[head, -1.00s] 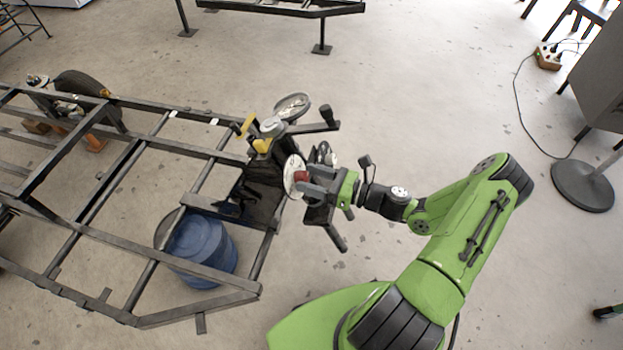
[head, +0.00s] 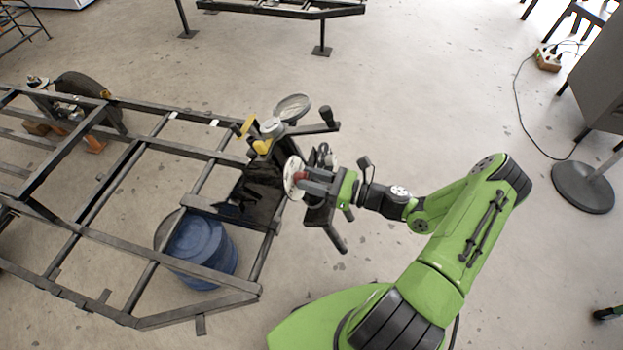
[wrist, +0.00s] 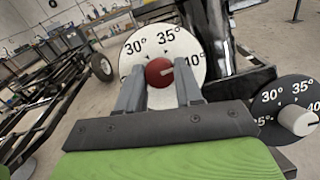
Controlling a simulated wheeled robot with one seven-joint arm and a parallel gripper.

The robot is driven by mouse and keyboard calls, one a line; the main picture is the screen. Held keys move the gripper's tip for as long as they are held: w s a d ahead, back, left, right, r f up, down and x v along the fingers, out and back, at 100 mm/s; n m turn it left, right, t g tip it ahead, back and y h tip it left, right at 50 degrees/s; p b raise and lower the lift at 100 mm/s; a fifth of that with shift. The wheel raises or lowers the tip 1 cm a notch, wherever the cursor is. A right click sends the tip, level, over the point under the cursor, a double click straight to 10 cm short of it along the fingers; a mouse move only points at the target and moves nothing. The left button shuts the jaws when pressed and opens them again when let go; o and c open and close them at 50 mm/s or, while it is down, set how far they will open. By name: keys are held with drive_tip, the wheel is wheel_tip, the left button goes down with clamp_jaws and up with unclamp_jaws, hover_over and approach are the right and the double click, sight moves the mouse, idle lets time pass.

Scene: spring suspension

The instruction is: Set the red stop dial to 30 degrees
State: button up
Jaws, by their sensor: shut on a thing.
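The red stop dial (wrist: 159,72) is a round red knob at the centre of a white scale plate (wrist: 185,45) marked 30°, 35° and 40°. A pale pointer line on the knob points right, roughly toward the 40° mark. In the head view the red knob (head: 300,177) shows only partly behind the jaws. My gripper (wrist: 159,85) is shut on the red knob, one finger on each side, facing the plate. In the head view my gripper (head: 309,181) reaches the plate from the right.
A second scale with a grey-white knob (wrist: 298,119) sits close to the right of my gripper. A black metal frame (head: 140,262) and a blue barrel (head: 203,248) lie left. Handles and a round disc (head: 292,107) stand behind the dial.

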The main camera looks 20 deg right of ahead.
drive_tip(key=n+g+y, duration=0.1)
drive_tip(key=n, duration=0.2)
drive_tip(key=n+g, duration=0.2)
drive_tip(key=n, duration=0.2)
drive_tip(key=shift+w+d+n+y+b, duration=0.1)
drive_tip(key=shift+w+n+y+b, duration=0.1)
drive_tip(key=shift+n+y+b, duration=0.15)
drive_tip(key=n+g, duration=0.1)
drive_tip(key=n, duration=0.2)
drive_tip(key=n+g, duration=0.2)
drive_tip(key=n, duration=0.1)
drive_tip(key=shift+w+r+n, duration=0.1)
drive_tip(key=shift+n, duration=0.15)
drive_tip(key=n+g, duration=0.1)
drive_tip(key=n, duration=0.2)
drive_tip(key=n+g+h, duration=0.1)
drive_tip(key=n, duration=0.3)
drive_tip(key=shift+w+r+h, duration=0.1)
drive_tip(key=shift+r+h, duration=0.05)
drive_tip(key=shift+h, duration=0.1)
drive_tip(key=n+h, duration=0.1)
drive_tip(key=n, duration=0.1)
drive_tip(key=n+g+h, duration=0.1)
drive_tip(key=n, duration=0.2)
drive_tip(key=shift+r, duration=0.1)
drive_tip(key=o, duration=1)
drive_tip(key=shift+o, duration=0.2)
drive_tip(key=shift+r, duration=0.1)
